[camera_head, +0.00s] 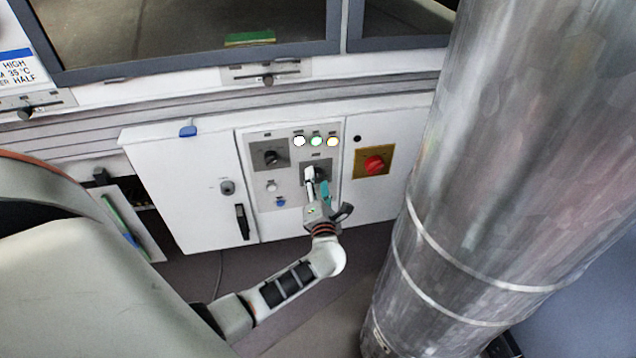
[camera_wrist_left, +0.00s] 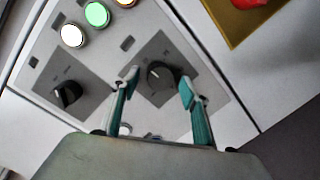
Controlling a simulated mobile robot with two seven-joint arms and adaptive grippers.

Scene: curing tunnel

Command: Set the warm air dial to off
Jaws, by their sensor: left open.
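Two black dials sit on grey plates on the white control cabinet. The lower right dial (camera_head: 320,173) is partly hidden by my left gripper (camera_head: 317,181) in the head view. In the left wrist view this dial (camera_wrist_left: 161,74) lies between the open, teal-padded fingers of the left gripper (camera_wrist_left: 159,83), one finger on each side; contact is not clear. The upper left dial (camera_head: 271,157) also shows in the wrist view (camera_wrist_left: 67,93), left of the fingers. The lettering is too small to read, so I cannot tell which is the warm air dial. My right gripper is out of view.
Lit round lamps (camera_head: 316,141) sit above the dials. A red knob (camera_head: 374,165) on a yellow plate is to the right, and a blue button (camera_head: 281,202) is below left. A large metal duct (camera_head: 500,170) stands close on the right. A black door handle (camera_head: 242,221) sticks out at left.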

